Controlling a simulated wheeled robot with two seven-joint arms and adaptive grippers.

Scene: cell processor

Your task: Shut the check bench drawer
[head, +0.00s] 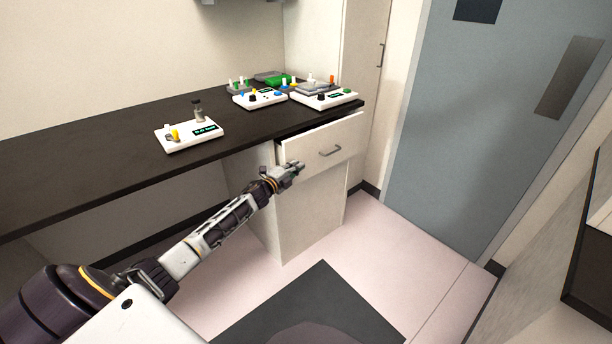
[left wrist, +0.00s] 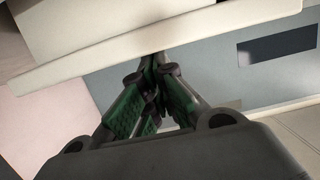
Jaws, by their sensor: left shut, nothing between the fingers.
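The check bench drawer (head: 341,138) is a white drawer with a grey bar handle (head: 330,152), under the right end of the dark bench top (head: 110,150). It stands out from its cabinet, with a dark gap along its top edge. My left gripper (head: 298,167) is shut and empty near the lower left part of the drawer front. In the left wrist view the shut fingers (left wrist: 153,65) point at a pale panel edge (left wrist: 150,48), which looks like the drawer front. I cannot tell whether they touch it. My right gripper is not in view.
On the bench stand a white device with a small display (head: 188,136) and several more devices (head: 320,97) at the right end. A grey-blue door (head: 480,120) is at the right. A dark mat (head: 320,305) lies on the pink floor, which is clear in front of the cabinet.

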